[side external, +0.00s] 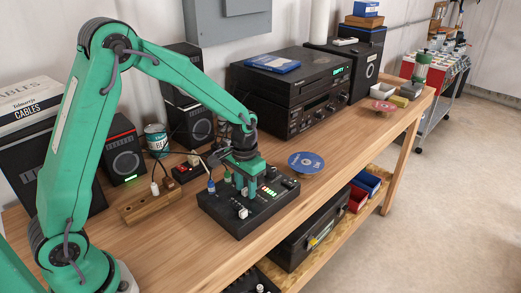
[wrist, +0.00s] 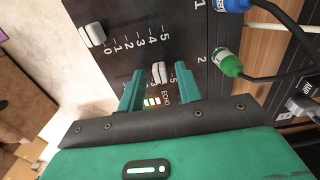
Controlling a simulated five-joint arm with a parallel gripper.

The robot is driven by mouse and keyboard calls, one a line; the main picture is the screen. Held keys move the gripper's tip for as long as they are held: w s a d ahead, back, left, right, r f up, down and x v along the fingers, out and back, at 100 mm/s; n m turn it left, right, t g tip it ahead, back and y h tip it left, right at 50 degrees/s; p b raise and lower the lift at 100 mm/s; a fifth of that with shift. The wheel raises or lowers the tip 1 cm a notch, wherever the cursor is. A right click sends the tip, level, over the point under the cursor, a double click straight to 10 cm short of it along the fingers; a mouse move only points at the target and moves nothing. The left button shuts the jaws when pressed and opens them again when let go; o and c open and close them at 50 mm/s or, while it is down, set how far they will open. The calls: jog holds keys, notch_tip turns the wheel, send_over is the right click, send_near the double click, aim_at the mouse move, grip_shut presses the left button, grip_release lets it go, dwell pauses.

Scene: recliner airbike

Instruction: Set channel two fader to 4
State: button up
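The black mixer (side external: 232,219) lies on the bench; the wrist view shows its panel (wrist: 105,80) close up. My gripper (wrist: 158,74) is open, one finger on each side of this cap, with visible gaps. In the side view my gripper (side external: 245,194) points down over the mixer. The channel one fader (wrist: 92,35) is near 0 on its scale.
A blue plug (wrist: 229,4) and a green plug (wrist: 227,62) with cables stand at the channel ends. A blue disc (side external: 306,162) lies right of the mixer, and a wooden block (side external: 149,206) left of it. A black stereo stack (side external: 300,95) stands behind.

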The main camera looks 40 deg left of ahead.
aim_at(246, 189)
dwell(0.3)
notch_tip(246, 189, up, 7)
jog(key=shift+f, duration=0.1)
jog(key=shift+r, duration=0.5)
dwell(0.4)
jog(key=shift+s+r, duration=0.15)
jog(key=shift+r, duration=0.1)
jog(key=s+r+t, duration=0.2)
jog(key=s+r, duration=0.3)
jog(key=s, duration=0.5)
jog(key=s+r+t, duration=0.3)
jog(key=s+r, duration=0.3)
jog(key=s, duration=0.4)
jog(key=shift+s+a+t, duration=0.3)
jog(key=shift+s, duration=0.1)
